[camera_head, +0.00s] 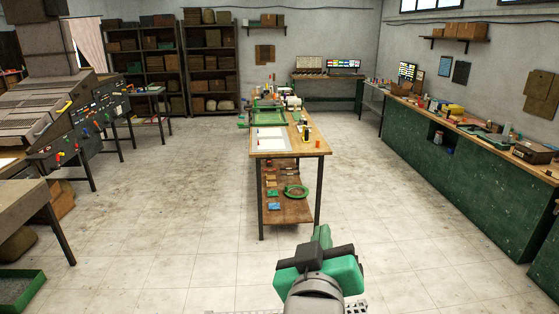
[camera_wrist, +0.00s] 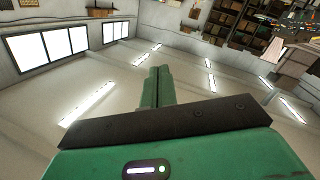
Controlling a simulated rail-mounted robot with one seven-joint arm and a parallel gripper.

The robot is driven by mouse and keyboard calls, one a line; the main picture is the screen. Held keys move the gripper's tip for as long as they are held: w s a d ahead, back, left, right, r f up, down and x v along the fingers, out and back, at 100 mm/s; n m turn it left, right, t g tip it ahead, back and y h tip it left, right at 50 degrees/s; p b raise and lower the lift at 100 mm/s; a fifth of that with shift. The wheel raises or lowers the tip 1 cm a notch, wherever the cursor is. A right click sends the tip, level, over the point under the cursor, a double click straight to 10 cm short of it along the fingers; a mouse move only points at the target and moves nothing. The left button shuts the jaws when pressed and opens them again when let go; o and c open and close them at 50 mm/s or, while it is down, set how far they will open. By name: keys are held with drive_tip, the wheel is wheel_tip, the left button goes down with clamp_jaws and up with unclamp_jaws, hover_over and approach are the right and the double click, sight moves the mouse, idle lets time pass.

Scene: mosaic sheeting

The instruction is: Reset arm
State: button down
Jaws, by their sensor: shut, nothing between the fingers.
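My gripper (camera_head: 322,236) is green and black and shows at the bottom middle of the head view. It stands above the floor in front of the wooden workbench (camera_head: 318,142), apart from it. In the wrist view my gripper (camera_wrist: 160,72) has its two green fingers together, with nothing between them. The wrist view looks up past the fingers at the ceiling lights and walls, and the room appears tilted there.
The workbench carries white sheets (camera_head: 272,138), and its lower shelf (camera_head: 290,213) holds small items and a green ring. A green counter (camera_head: 450,180) runs along the right. A grey machine (camera_head: 50,105) stands at left. Tiled floor (camera_head: 180,190) is clear between.

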drive_tip(key=s+a+r+m+t+y, duration=0.15)
drive_tip(key=s+a+r+t, duration=0.25)
drive_tip(key=s+r, duration=0.55)
drive_tip(key=s+a+r+m+t+y, duration=0.1)
drive_tip(key=s+a+r+t+y, duration=0.25)
drive_tip(key=s+r, duration=0.55)
wheel_tip(320, 180, up, 12)
drive_tip(key=h+p, duration=0.1)
drive_tip(key=p, duration=1.2)
drive_tip(key=shift+s+d+p, duration=0.15)
drive_tip(key=shift+p, duration=0.15)
